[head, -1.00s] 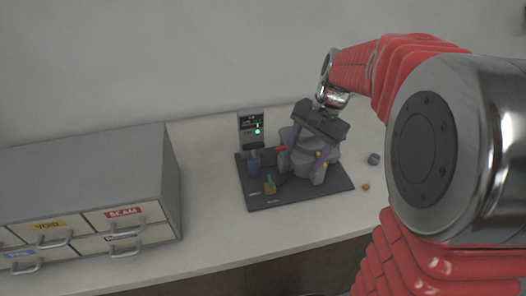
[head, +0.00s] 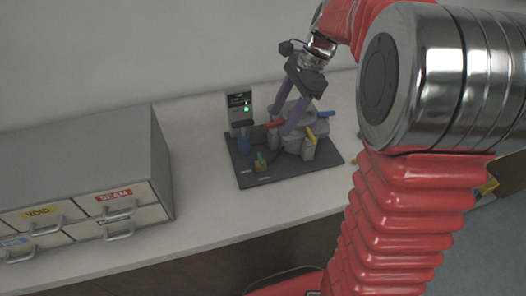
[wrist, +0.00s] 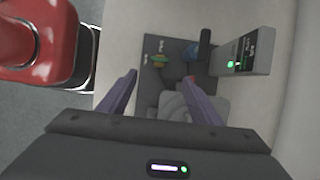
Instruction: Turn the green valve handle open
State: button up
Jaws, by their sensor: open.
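The green valve handle (head: 260,157) stands on a small yellowish valve body at the front left of the dark base plate (head: 262,180). In the wrist view the green handle (wrist: 158,57) shows between and beyond my fingertips. My gripper (head: 281,122) has purple fingers spread apart, pointing down over the grey press body (head: 296,138). It is empty, behind and to the right of the valve in the head view and apart from it.
A control box (head: 240,108) with a green light and a blue cylinder (head: 243,145) stand left of the press. A drawer cabinet (head: 85,175) stands left, with bare counter between.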

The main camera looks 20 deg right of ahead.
aim_at(261, 157)
jog(key=shift+f, duration=0.1)
jog(key=x, duration=1.3)
jog(key=shift+a+f, duration=0.1)
jog(key=shift+f, duration=0.2)
jog(key=shift+c, duration=0.2)
jog(key=c, duration=0.9)
jog(key=shift+a, duration=0.25)
jog(key=shift+c, duration=0.7)
jog(key=shift+o, duration=0.2)
jog(key=shift+d, duration=0.25)
